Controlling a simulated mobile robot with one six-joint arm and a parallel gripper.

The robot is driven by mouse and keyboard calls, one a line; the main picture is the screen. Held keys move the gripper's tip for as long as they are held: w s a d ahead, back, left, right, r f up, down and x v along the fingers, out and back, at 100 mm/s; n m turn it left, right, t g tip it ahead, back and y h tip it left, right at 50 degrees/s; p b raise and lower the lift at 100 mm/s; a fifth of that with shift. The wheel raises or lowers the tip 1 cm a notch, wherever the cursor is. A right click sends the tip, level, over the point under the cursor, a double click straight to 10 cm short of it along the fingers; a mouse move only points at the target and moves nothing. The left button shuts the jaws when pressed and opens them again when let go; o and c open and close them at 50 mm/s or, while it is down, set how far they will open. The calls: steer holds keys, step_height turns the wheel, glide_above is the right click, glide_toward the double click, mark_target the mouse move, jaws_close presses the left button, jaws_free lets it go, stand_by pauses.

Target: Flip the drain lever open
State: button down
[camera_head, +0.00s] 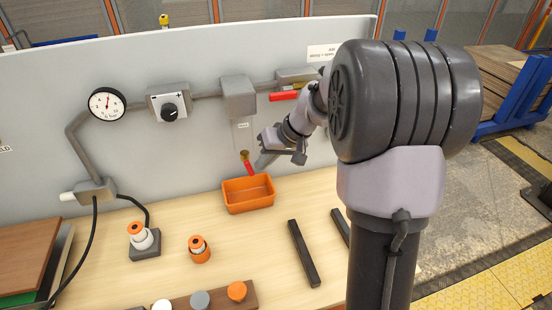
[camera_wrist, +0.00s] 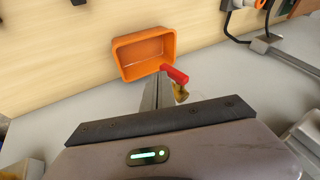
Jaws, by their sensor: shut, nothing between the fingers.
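The red drain lever (camera_head: 251,168) sits on a small brass valve (camera_head: 244,155) below a clear container on the grey panel. In the head view the lever slants down and to the right. The wrist view also shows the lever (camera_wrist: 175,74) and the brass valve (camera_wrist: 181,93). My gripper (camera_head: 259,167) is shut and empty, close to the right side of the lever. In the wrist view its fingertips (camera_wrist: 157,90) lie just beside the lever. I cannot tell whether they touch it.
An orange bin (camera_head: 248,194) stands on the wooden bench under the valve. A second red lever (camera_head: 284,96) is on the pipe above. A gauge (camera_head: 107,104) and a knob box (camera_head: 168,104) are to the left. Dark bars (camera_head: 303,253) lie on the bench.

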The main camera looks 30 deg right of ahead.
steer(key=shift+w+a, duration=0.1)
steer(key=shift+a, duration=0.1)
steer(key=shift+f, duration=0.1)
steer(key=f+b, duration=0.1)
steer(key=b, duration=0.2)
steer(key=shift+a, duration=0.35)
steer(key=shift+r, duration=0.15)
